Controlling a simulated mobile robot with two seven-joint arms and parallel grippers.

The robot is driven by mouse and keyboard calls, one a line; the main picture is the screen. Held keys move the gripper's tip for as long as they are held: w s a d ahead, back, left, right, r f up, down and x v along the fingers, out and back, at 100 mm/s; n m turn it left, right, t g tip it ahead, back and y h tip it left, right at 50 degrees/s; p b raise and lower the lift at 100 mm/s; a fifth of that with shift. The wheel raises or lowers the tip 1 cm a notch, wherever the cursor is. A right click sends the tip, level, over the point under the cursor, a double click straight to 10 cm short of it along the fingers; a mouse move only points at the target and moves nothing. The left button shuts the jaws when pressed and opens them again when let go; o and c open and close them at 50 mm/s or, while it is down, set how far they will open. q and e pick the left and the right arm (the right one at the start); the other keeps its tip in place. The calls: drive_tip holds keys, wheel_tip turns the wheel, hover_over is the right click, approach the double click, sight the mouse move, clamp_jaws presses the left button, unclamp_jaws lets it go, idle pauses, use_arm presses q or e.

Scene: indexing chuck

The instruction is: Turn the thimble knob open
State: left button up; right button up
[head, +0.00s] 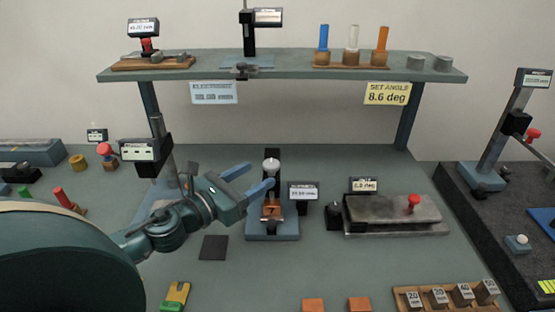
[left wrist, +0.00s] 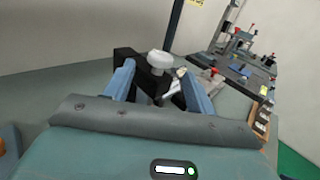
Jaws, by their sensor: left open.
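The thimble knob (head: 271,165) is a pale round cap at the top of a black upright gauge (head: 272,155) on a blue-grey base. An orange block (head: 270,212) marked 7 sits low on that gauge. My left gripper (head: 261,174) is open, its two blue fingers pointing at the knob from the left. In the left wrist view the white knob (left wrist: 160,60) shows between the open fingertips (left wrist: 156,68), with a silver rod beside it. I cannot tell whether a finger touches the knob. My right gripper is not in view.
A small display (head: 303,191) stands just right of the gauge. Farther right is a grey plate (head: 385,209) with a red knob. A shelf (head: 290,66) spans the back, above the gauge. A dark square pad (head: 214,247) lies on the bench in front of my left arm.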

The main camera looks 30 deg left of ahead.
sight(277, 161)
use_arm(q)
drive_tip(key=shift+p+x, duration=1)
drive_tip(key=shift+x, duration=2.8)
drive_tip(key=shift+c, duration=0.5)
drive_tip(key=c, duration=0.9)
